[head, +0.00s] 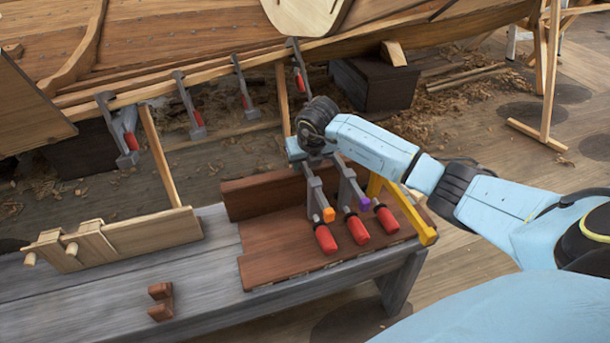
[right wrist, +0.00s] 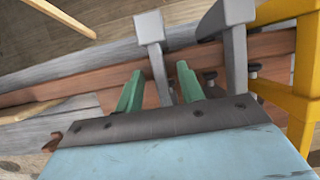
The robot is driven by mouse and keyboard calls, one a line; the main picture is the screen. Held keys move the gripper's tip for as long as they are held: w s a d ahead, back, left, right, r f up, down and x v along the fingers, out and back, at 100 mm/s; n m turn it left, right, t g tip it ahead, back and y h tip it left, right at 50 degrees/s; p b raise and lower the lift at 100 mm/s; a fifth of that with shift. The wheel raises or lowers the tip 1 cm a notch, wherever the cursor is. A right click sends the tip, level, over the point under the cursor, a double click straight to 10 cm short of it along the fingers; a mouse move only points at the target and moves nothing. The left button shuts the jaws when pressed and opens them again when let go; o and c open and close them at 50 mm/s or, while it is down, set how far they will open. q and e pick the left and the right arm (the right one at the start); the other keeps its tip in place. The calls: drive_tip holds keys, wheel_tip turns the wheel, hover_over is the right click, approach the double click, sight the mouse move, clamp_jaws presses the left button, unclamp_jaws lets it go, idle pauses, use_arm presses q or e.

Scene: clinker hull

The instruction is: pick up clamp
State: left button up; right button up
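Three grey bar clamps with red handles stand in a row at the reddish-brown boards on the bench: a left one (head: 326,238) with an orange collar, a middle one (head: 357,229) and a right one (head: 386,218). My right gripper (head: 308,155) is over the upper ends of this row, nearest the left clamp; its fingertips are hard to see in the head view. In the right wrist view its green fingers (right wrist: 159,88) are apart, with a grey clamp bar (right wrist: 155,55) showing between them. Whether they touch it I cannot tell. My left gripper is not in view.
The grey bench (head: 210,290) carries the reddish-brown boards (head: 280,255), a wooden jig (head: 115,238), a small brown block (head: 160,302) and a yellow frame (head: 415,215) right of the clamps. Several more clamps (head: 190,105) hang along the hull's edge (head: 220,68) behind.

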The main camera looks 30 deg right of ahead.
drive_tip(key=shift+f, duration=0.15)
clamp_jaws()
idle(0.4)
idle(1.0)
drive_tip(key=shift+w, duration=0.1)
